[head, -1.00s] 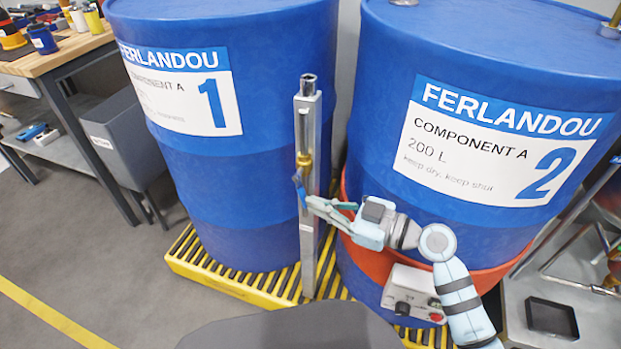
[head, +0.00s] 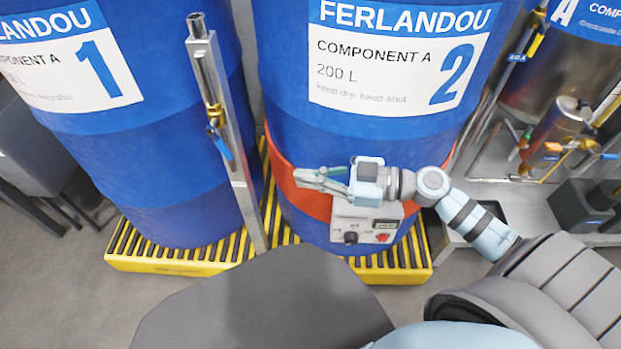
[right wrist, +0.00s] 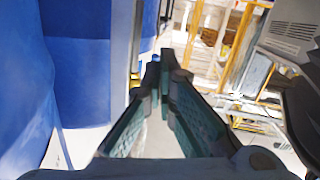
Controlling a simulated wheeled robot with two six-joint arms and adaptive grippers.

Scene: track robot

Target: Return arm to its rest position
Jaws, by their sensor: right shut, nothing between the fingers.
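My right gripper (head: 320,177) shows in the head view in front of the drum labelled 2, pointing left. Its fingers are shut with nothing between them. The gripper also shows in the right wrist view (right wrist: 160,75), its greenish fingers meeting at the tips. The gripper is apart from the blue-handled valve (head: 219,130) on the metal post (head: 232,150) to its left. The valve's blue handle slants down to the right. My left gripper is not in view.
Drum 1 (head: 150,165) and drum 2 (head: 300,115) stand on a yellow slatted pallet (head: 190,262). A red band (head: 300,195) with a control box (head: 345,232) wraps drum 2. Piping with a copper-coloured vessel (head: 556,135) stands at the right. Grey floor lies at the front left.

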